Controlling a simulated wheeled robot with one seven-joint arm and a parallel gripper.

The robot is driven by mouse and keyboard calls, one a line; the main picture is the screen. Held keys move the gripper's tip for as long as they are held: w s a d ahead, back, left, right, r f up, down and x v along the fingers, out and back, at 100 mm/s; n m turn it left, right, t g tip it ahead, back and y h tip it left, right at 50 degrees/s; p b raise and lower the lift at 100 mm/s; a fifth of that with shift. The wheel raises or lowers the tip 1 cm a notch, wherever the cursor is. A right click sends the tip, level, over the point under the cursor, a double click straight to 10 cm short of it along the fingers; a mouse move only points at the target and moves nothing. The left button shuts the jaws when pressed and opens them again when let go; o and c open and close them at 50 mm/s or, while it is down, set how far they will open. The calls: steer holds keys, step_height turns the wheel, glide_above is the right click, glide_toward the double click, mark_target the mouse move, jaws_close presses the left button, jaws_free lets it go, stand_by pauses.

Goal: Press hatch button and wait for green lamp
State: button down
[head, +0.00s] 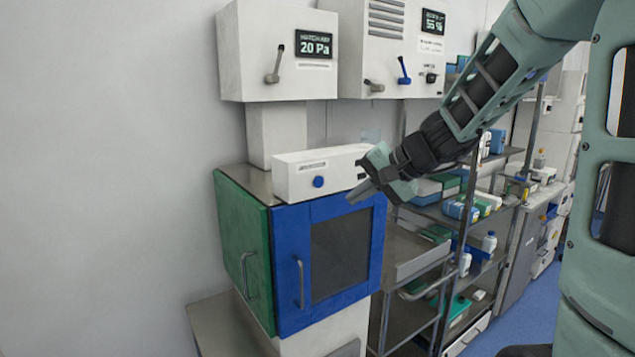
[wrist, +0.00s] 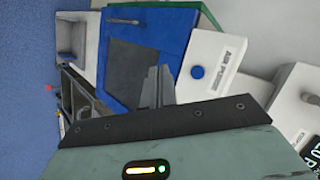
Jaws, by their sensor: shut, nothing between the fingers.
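The hatch is a cabinet with a blue front door (head: 293,262) with a dark window and a green side door (head: 243,235); both look closed. A white box (head: 300,163) on top carries a round blue button (head: 318,181). The button also shows in the wrist view (wrist: 197,72), beside a printed label. My gripper (head: 358,194) is shut and empty, to the right of the button and apart from it, in front of the box's right end. In the wrist view its fingers (wrist: 158,85) overlap the blue door. I see no lit green lamp on the hatch or box.
A white wall unit (head: 275,50) with a 20 Pa display and lever hangs above the hatch. A second unit (head: 392,45) with levers is beside it. Metal shelving (head: 410,255) with bottles and boxes stands close on the right. Free room lies in front of the blue door.

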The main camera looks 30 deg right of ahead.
mark_target(319, 182)
steer(key=shift+w, duration=0.1)
steer(key=shift+w+a+p, duration=0.15)
steer(key=shift+w+p, duration=1)
steer(key=shift+w, duration=3.15)
steer(key=shift+w, duration=0.15)
steer(key=shift+w, duration=0.25)
steer(key=shift+w+b, duration=0.3)
steer(key=shift+w, duration=0.1)
steer(key=shift+s+b, duration=0.6)
steer(key=shift+s, duration=0.2)
